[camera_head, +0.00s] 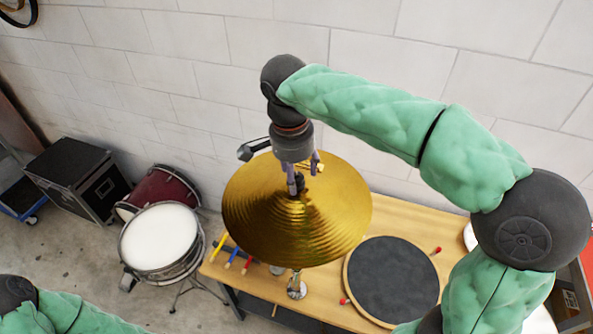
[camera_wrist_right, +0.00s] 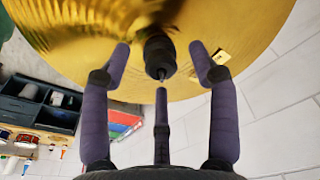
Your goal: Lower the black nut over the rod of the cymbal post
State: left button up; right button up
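The brass cymbal (camera_head: 342,215) sits tilted on its stand (camera_head: 297,286) and fills the top of the right wrist view (camera_wrist_right: 70,45). The black nut (camera_wrist_right: 159,52) is at the cymbal's centre, and a small grey rod tip (camera_wrist_right: 162,73) shows at its near end. My right gripper (camera_head: 303,178) is above the cymbal's centre. In the right wrist view its purple fingers (camera_wrist_right: 160,68) are spread around the nut with visible gaps, so it is open. In the head view the fingers partly hide the nut. My left gripper is out of view.
A wooden bench (camera_head: 400,215) carries a round dark pad (camera_head: 393,280) and coloured sticks (camera_head: 232,258). A drum with a white head (camera_head: 160,237), a dark red drum (camera_head: 167,189) and a black case (camera_head: 77,175) stand at the left. A brick wall (camera_head: 200,60) rises behind.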

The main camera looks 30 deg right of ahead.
notch_tip(320, 180, up, 12)
jog(key=a, duration=0.1)
jog(key=shift+s+a, duration=0.15)
jog(key=shift+s, duration=0.1)
dwell(0.4)
jog(key=shift+f, duration=0.1)
dwell(1.1)
